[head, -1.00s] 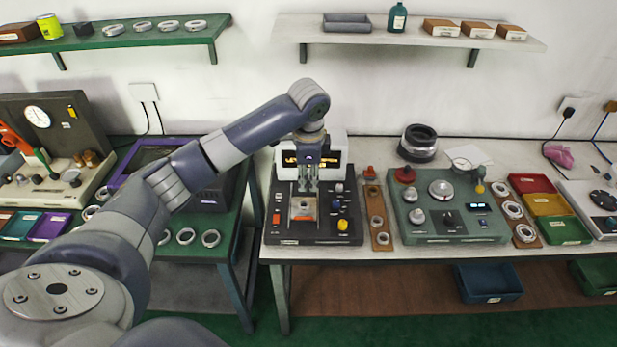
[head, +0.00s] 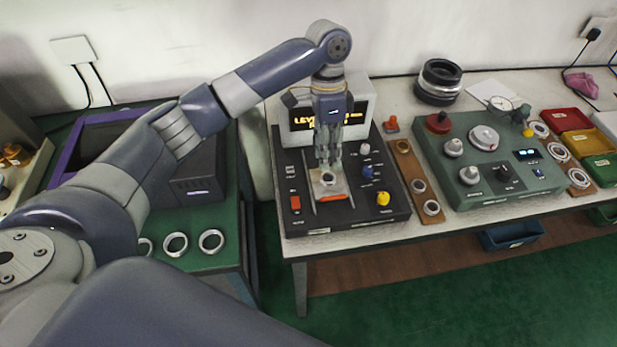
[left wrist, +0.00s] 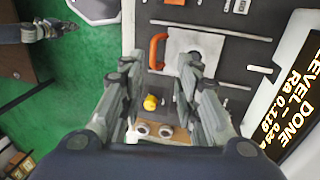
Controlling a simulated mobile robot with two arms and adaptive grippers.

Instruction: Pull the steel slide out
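The steel slide (head: 330,184) is a pale plate in the black machine on the bench, with an orange handle (head: 333,198) at its front. In the left wrist view, the slide (left wrist: 180,42) and its upright orange handle (left wrist: 155,50) lie just beyond my fingertips. A small ring-like round part shows on the slide, partly hidden by a finger. My left gripper (head: 328,162) points down over the slide. In the left wrist view its fingers (left wrist: 160,68) are apart with nothing between them. A dark gripper-like end (left wrist: 58,28) at upper left there seems to be my right gripper; its fingers are unclear.
The machine's screen (head: 330,116) stands behind the slide. Knobs, including a yellow one (head: 383,199), sit to the right. A wooden ring strip (head: 412,172) and a green instrument panel (head: 486,152) lie farther right. The floor (head: 420,295) in front of the bench is clear.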

